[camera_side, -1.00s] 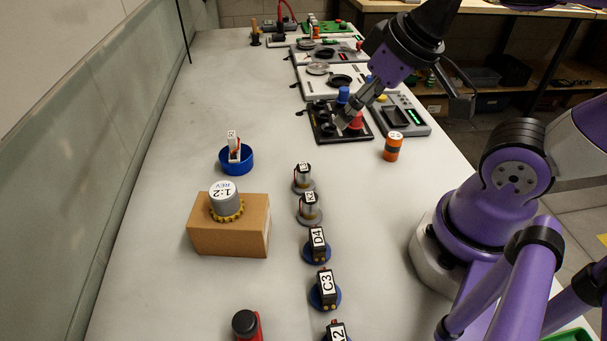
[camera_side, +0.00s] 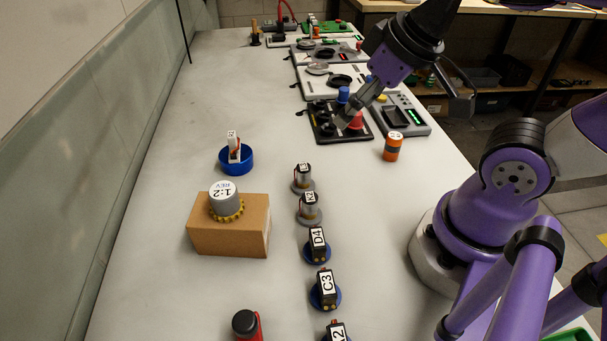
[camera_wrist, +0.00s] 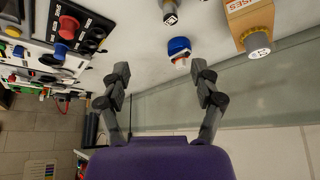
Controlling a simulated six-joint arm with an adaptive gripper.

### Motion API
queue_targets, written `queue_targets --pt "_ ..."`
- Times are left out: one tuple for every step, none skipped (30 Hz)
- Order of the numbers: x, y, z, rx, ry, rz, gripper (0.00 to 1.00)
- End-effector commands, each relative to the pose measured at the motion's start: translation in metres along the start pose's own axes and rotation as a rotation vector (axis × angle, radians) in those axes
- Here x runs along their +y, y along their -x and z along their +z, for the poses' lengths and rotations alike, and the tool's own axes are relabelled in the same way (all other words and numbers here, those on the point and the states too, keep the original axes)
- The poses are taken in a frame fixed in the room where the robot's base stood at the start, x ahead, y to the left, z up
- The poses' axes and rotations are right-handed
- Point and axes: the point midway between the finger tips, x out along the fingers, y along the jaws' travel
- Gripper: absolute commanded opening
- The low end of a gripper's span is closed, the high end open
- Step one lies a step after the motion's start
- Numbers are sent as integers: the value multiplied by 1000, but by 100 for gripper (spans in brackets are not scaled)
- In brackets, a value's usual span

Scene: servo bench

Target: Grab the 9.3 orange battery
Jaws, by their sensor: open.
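The orange battery (camera_side: 393,148) is a short upright cylinder with a dark band and a white label on top. It stands on the bench to the right of the black panel; its label is too small to read. My gripper (camera_side: 402,114) is above the bench beyond the battery, apart from it, with its two grey fingers spread wide. In the wrist view my gripper (camera_wrist: 159,72) is open with nothing between its fingers. I cannot make out the battery in the wrist view.
A black panel (camera_side: 324,132) with blue and red knobs lies close to the battery. A grey device (camera_side: 412,122) is behind it. A blue bowl (camera_side: 236,167), a cardboard box (camera_side: 229,241) and a row of small motors stand nearer. The bench left of the panel is clear.

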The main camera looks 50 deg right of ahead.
Motion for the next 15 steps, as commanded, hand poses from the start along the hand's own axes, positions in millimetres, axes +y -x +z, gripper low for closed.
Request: queue_targets --pt "2 0 0 -5 -3 4 74" --pt "4 -1 -1 -13 -8 10 74" --pt "10 -4 -2 -33 -19 22 74" --pt "16 -6 -2 -54 -29 33 74" --pt "24 -8 -3 -80 -42 47 74" --pt "36 -12 -3 -121 -64 66 74" --pt "47 -16 -2 -156 -82 79 74" --pt "59 -20 -1 -193 -103 90 74" --pt "74 -25 1 -242 -129 101 74" --pt "86 -29 4 -276 -149 105 74" --pt "97 -32 7 -310 -168 107 74" --pt "111 -36 12 -351 -193 106 74" --pt "121 -39 16 -377 -211 104 74" --pt "130 -42 20 -402 -228 100 74" --pt "140 -44 26 -430 -247 93 74"
